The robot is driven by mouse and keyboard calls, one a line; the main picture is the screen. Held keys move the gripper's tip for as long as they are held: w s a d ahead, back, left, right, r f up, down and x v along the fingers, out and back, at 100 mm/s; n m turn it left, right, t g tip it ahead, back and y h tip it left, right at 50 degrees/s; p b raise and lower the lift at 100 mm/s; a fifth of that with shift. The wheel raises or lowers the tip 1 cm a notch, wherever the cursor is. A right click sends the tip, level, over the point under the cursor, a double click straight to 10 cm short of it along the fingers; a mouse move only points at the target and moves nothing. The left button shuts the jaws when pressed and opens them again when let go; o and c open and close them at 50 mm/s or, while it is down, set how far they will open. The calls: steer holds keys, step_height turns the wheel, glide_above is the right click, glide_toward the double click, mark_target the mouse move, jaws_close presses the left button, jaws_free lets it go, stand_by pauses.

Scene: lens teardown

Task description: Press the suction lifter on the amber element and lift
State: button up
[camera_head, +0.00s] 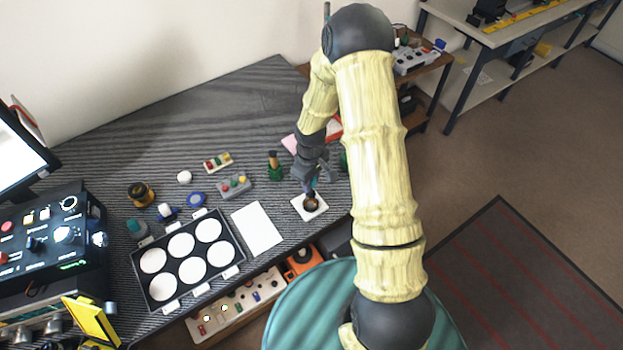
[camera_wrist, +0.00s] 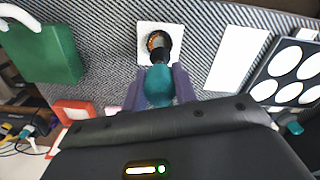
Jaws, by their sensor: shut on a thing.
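My gripper (camera_wrist: 156,88) is shut on the suction lifter, whose teal bulb (camera_wrist: 158,86) sits between the fingers in the wrist view. Its dark lower end points at the amber element (camera_wrist: 154,38), a small round piece with an orange-brown rim on a white square pad (camera_wrist: 146,56). The lifter's end overlaps the element in this view; I cannot tell whether they touch. In the head view my gripper (camera_head: 311,180) is right above the amber element (camera_head: 311,204) and the white pad (camera_head: 299,203), near the table's front edge. The lifter is mostly hidden there.
A black tray (camera_head: 141,266) with several white round pads stands front left. A blank white sheet (camera_head: 257,229) lies between tray and pad. A grey block (camera_head: 235,187) with coloured knobs and small jars (camera_head: 141,194) stand farther back. A green block (camera_wrist: 45,55) is near my gripper.

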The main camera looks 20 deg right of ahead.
mark_target(311, 193)
steer(key=shift+w+f+b, duration=0.1)
steer(key=shift+f+b, duration=1.4)
steer(key=shift+f, duration=0.7)
steer(key=shift+f+b, duration=0.35)
steer(key=shift+f, duration=0.3)
stand_by(0.8)
steer(key=shift+r, duration=0.15)
steer(key=shift+r+p, duration=4.5)
steer(key=shift+r, duration=0.9)
